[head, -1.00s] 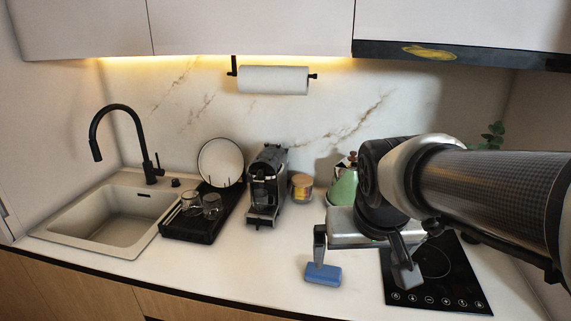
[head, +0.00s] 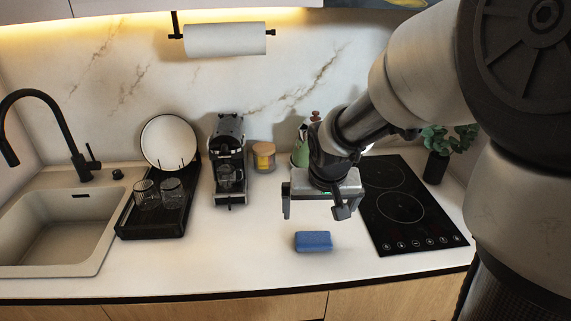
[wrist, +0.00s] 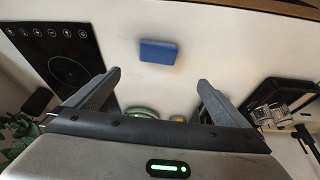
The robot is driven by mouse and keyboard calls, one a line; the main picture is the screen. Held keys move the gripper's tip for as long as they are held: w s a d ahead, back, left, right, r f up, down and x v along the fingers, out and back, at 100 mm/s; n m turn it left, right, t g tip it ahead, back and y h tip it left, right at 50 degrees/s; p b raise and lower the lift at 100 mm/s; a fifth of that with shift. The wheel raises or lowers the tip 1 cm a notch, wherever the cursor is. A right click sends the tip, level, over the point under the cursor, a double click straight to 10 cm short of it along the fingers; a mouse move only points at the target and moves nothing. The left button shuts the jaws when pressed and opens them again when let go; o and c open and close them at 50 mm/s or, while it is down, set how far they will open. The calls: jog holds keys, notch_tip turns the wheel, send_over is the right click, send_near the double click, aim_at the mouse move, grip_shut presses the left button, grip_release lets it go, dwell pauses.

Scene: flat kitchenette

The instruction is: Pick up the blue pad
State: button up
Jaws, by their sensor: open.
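The blue pad (head: 313,241) lies flat on the white counter, left of the black hob and close to the counter's front edge. It also shows in the wrist view (wrist: 158,52), beyond the fingertips and roughly between their lines. My gripper (head: 315,212) is open and empty. In the head view it hangs above the counter, over and a little behind the pad, apart from it. Both fingers show in the wrist view (wrist: 158,80), spread wide with bare counter between them.
The black hob (head: 403,207) is right of the pad. A coffee machine (head: 228,160), a jar (head: 264,156) and a green kettle (head: 300,153) stand behind. A black drying tray (head: 155,222) with glasses and the sink (head: 60,235) are left. The counter around the pad is clear.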

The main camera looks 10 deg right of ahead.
jog(key=b, duration=0.2)
send_over(314, 238)
jog(key=s, duration=0.2)
jog(key=f, duration=1)
jog(key=shift+s+a+f, duration=0.1)
jog(key=shift+a+f, duration=0.1)
jog(key=shift+a, duration=0.2)
jog(key=x, duration=0.5)
jog(key=shift+s+d+f, duration=0.1)
jog(key=shift+s+d, duration=0.05)
jog(key=shift+d, duration=0.1)
jog(key=c, duration=1)
